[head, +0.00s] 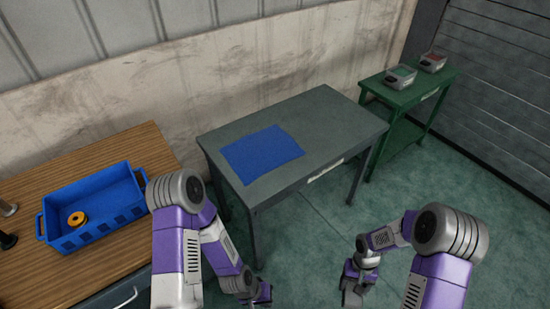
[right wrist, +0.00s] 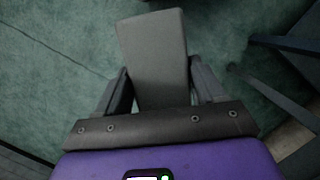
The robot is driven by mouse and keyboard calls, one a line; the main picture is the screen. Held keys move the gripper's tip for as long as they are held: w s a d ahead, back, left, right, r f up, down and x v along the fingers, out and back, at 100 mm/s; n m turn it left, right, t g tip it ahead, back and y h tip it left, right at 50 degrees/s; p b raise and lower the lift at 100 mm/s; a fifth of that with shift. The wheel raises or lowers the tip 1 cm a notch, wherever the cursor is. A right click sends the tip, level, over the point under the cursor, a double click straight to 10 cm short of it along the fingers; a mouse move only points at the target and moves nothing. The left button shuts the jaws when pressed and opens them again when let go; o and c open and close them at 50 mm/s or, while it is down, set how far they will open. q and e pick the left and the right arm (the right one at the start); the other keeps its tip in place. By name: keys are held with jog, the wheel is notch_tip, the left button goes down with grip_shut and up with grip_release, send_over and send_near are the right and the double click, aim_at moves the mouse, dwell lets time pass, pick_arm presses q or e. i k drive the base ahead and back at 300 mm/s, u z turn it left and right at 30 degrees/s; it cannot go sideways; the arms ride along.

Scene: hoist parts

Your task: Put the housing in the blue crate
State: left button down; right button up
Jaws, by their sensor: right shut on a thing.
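The blue crate (head: 105,226) stands on a wooden-topped table at the left in the head view. A yellow ring-shaped part (head: 77,218) with a dark centre lies inside it. My right gripper (head: 354,287) is low over the floor, right of the grey table and far from the crate. In the right wrist view it is shut on a plain grey block-like part (right wrist: 155,55), which seems to be the housing. The fingers press on its two sides. My left gripper (head: 257,293) hangs in front of the grey table; its jaws are too small to read.
A grey table (head: 335,120) with a blue mat (head: 262,153) stands in the middle, the mat empty. A green table (head: 450,75) at the back right bears two grey bins (head: 401,77) (head: 433,62). Small grey and dark parts (head: 7,208) are at the wooden table's left edge.

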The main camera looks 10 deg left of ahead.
aim_at(117, 205)
jog(key=u, duration=1.85)
